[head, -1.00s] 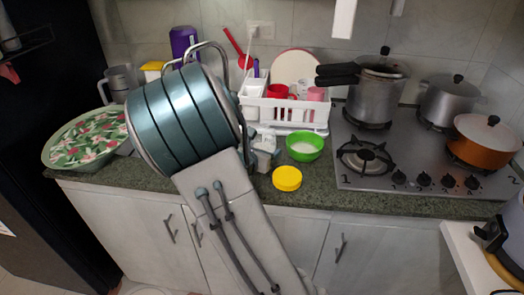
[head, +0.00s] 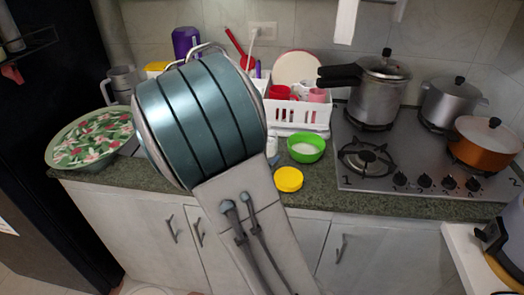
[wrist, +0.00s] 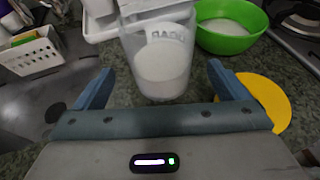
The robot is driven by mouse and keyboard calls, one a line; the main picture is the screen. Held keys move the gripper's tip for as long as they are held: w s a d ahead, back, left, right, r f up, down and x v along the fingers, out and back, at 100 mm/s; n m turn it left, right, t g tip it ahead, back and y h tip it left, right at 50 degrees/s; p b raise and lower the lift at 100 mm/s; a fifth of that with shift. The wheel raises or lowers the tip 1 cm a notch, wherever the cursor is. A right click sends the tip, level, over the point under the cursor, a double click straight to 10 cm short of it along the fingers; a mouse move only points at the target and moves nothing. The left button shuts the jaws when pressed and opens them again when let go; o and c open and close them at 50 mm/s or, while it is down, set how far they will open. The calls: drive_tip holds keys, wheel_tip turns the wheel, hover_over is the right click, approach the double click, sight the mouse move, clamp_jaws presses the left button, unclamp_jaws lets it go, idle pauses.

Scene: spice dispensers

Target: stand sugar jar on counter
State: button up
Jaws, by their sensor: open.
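The sugar jar (wrist: 160,62) is a clear container with white contents and pale lettering on its side. In the wrist view it stands upright on the dark green counter (wrist: 75,165), just ahead of my gripper. My gripper (wrist: 160,72) is open, with one blue-grey finger on each side of the jar's near end. I see gaps between the fingers and the jar. In the head view a small white part of the jar (head: 272,145) shows beside my arm, which hides my gripper and most of the jar.
A green bowl of white contents (head: 305,148) stands close right of the jar, with a yellow lid (head: 288,179) in front. A white dish rack (head: 298,114) is behind. The stove (head: 400,175) with pots is to the right. A floral tray (head: 95,140) is at left.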

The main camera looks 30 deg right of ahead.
drive_tip(key=v, duration=0.6)
drive_tip(key=shift+s+a+p, duration=0.1)
drive_tip(key=shift+p, duration=0.2)
drive_tip(key=s+d+m+g, duration=0.1)
drive_tip(key=s+m, duration=0.1)
drive_tip(key=s+d+m+g, duration=0.1)
drive_tip(key=s+m+g, duration=0.1)
drive_tip(key=m, duration=0.1)
drive_tip(key=s+d+m+g, duration=0.1)
drive_tip(key=s+m, duration=0.1)
drive_tip(key=shift+s+d+f+m+y, duration=0.1)
drive_tip(key=shift+s+m+y, duration=0.15)
drive_tip(key=shift+m+y, duration=0.15)
drive_tip(key=s+a+r+m+g+y, duration=0.2)
drive_tip(key=s+a+r+m+y, duration=0.2)
drive_tip(key=s+a+m+y, duration=0.6)
drive_tip(key=s+a+m, duration=0.1)
drive_tip(key=m, duration=0.7)
drive_tip(key=shift+s, duration=0.1)
